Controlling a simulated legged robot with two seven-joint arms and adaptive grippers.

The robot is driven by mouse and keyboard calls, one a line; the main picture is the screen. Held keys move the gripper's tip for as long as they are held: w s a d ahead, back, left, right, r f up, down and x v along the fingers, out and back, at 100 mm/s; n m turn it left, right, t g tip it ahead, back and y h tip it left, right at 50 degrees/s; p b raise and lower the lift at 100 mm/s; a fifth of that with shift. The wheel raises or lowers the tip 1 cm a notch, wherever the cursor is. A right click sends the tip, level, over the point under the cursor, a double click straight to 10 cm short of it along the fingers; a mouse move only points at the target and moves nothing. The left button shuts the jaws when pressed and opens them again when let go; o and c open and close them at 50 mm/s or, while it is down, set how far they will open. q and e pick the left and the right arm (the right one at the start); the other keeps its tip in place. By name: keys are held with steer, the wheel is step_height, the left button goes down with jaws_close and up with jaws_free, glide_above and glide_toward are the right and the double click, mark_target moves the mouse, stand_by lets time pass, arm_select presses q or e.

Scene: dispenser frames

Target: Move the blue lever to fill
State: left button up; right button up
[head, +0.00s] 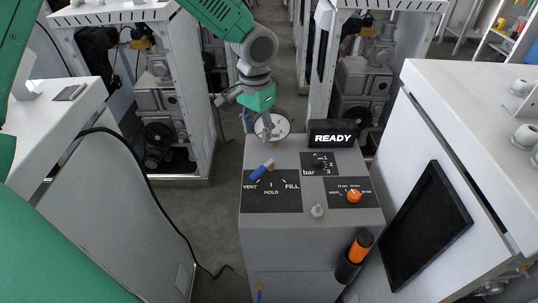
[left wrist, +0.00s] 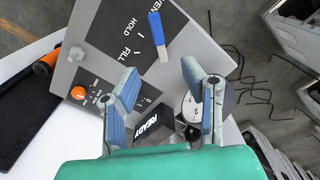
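The blue lever (head: 262,170) sits on a black panel (head: 285,200) marked VENT, HOLD and FILL, on top of a grey dispenser cabinet (head: 255,240). Its blue handle lies toward the VENT mark, away from FILL. In the left wrist view the lever (left wrist: 157,35) is beyond the fingertips, with FILL to its left. My left gripper (head: 268,135) is at the back edge of the cabinet, behind the lever and apart from it. In the left wrist view its two blue-padded fingers (left wrist: 160,80) are spread with nothing between them. My right gripper is not in view.
A READY display (head: 333,134), a black bar dial (head: 319,162), an orange knob (head: 354,196) and a small grey knob (head: 317,211) share the cabinet top. A round white gauge (head: 278,124) is close to the gripper. An orange-and-black handle (head: 355,255) is on the cabinet's right side.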

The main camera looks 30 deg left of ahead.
mark_target(257, 171)
arm_select(q)
steer(key=f, duration=0.4)
steer(key=s+f, duration=0.1)
steer(key=f, duration=0.7)
steer(key=shift+s+p, duration=0.2)
steer(key=shift+p, duration=0.2)
steer(key=shift+f, duration=0.3)
steer(key=shift+w+f, duration=0.1)
steer(key=shift+f, duration=0.15)
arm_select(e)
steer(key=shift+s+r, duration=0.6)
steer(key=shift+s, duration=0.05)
arm_select(q)
jaws_close()
